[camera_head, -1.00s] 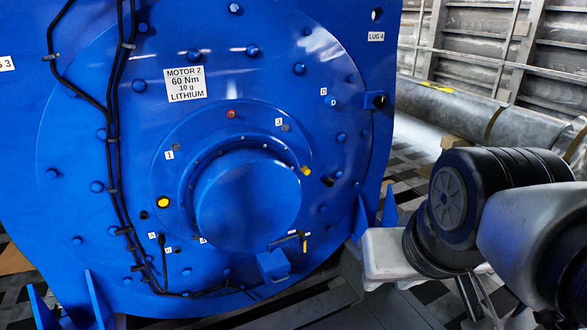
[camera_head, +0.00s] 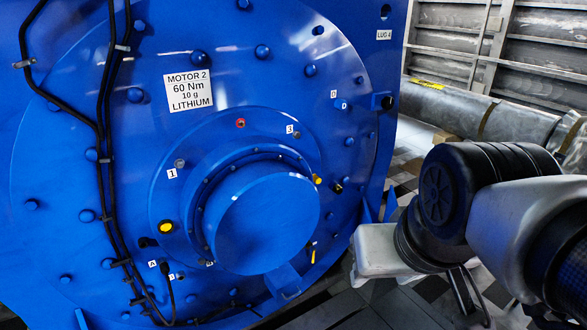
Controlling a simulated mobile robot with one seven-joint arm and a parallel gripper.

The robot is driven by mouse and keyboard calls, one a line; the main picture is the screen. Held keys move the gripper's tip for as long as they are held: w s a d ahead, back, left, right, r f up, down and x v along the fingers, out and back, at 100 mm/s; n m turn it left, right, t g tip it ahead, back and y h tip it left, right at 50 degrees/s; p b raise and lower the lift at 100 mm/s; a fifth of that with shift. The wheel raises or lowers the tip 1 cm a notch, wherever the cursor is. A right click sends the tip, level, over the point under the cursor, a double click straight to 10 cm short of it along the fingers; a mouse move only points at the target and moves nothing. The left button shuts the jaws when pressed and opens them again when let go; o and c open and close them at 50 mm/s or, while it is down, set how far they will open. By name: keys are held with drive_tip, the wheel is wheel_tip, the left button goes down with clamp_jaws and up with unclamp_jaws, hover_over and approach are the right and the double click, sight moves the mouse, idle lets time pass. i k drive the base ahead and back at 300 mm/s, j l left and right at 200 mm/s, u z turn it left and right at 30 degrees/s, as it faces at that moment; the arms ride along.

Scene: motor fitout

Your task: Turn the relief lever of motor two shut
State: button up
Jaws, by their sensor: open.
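The blue motor (camera_head: 120,240) fills the left and middle of the view, with a plate (camera_head: 189,90) reading MOTOR 2. A small yellow-handled lever (camera_head: 313,252), which looks like the relief lever, sits low right of the round hub cover (camera_head: 265,220). Its handle appears roughly upright; its exact setting is too small to tell. My gripper (camera_head: 378,250) shows as a pale body at the end of my arm, right of the lever and apart from it in the picture. Its fingertips are not clearly visible, and I see nothing held.
Yellow caps (camera_head: 166,227) and a red fitting (camera_head: 240,123) sit around the hub. Black cables (camera_head: 105,150) run down the motor's left face. A bracket (camera_head: 283,282) juts out below the hub. A grey pipe (camera_head: 450,105) lies behind my arm.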

sight(313, 249)
drive_tip(key=k+l+u, duration=0.25)
drive_tip(key=k+l, duration=0.25)
drive_tip(key=l, duration=0.25)
drive_tip(key=k+l+u, duration=0.25)
drive_tip(key=k+l, duration=0.25)
drive_tip(key=l, duration=0.15)
drive_tip(key=i+j, duration=0.1)
drive_tip(key=i, duration=1.45)
drive_tip(key=i+j+z, duration=0.1)
drive_tip(key=i, duration=0.65)
